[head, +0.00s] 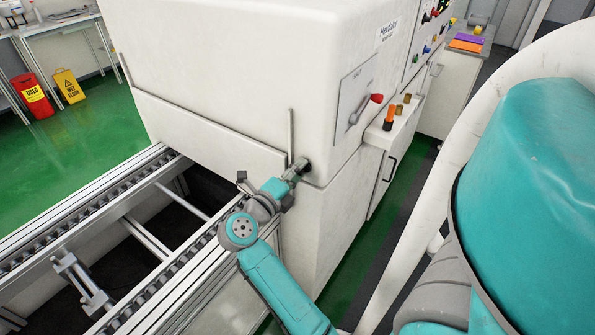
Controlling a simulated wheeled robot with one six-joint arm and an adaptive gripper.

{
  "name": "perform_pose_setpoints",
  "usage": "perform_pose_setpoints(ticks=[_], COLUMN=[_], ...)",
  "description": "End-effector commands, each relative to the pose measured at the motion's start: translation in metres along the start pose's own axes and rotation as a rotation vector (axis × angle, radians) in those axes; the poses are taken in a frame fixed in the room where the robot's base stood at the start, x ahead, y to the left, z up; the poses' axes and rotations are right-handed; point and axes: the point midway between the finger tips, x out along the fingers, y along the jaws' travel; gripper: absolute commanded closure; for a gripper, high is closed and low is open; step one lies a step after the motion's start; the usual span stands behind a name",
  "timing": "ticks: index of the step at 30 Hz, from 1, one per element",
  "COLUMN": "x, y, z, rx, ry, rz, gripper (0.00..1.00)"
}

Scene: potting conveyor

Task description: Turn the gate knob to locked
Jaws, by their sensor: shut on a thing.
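The gate knob (305,164) is a small dark knob at the lower front corner of the large white machine (230,60). My gripper (298,170) is at the knob with its fingers closed around it. My wrist and gripper hide most of the knob, so its turned position and any markings cannot be read.
The roller conveyor (90,213) runs into the machine on the left. A red-tipped lever (376,98) sits on the machine's right face above a shelf with an orange item (389,117).

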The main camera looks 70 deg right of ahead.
Motion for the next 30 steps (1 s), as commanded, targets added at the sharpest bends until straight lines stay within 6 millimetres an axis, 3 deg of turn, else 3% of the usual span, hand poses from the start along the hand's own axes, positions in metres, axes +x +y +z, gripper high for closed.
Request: perform_pose_setpoints(ticks=[12,28,29,30], x=[-0.0003,-0.0003,-0.0003,-0.0003], y=[0.0011,0.0014,0.0014,0.0014], z=[0.0006,0.0006,0.0006,0.0005], rx=[-0.176,-0.198,-0.198,-0.198], ry=[-0.002,-0.003,-0.003,-0.002], rz=[0.001,0.001,0.001,0.001], gripper=[0.95,0.95,0.56,0.46])
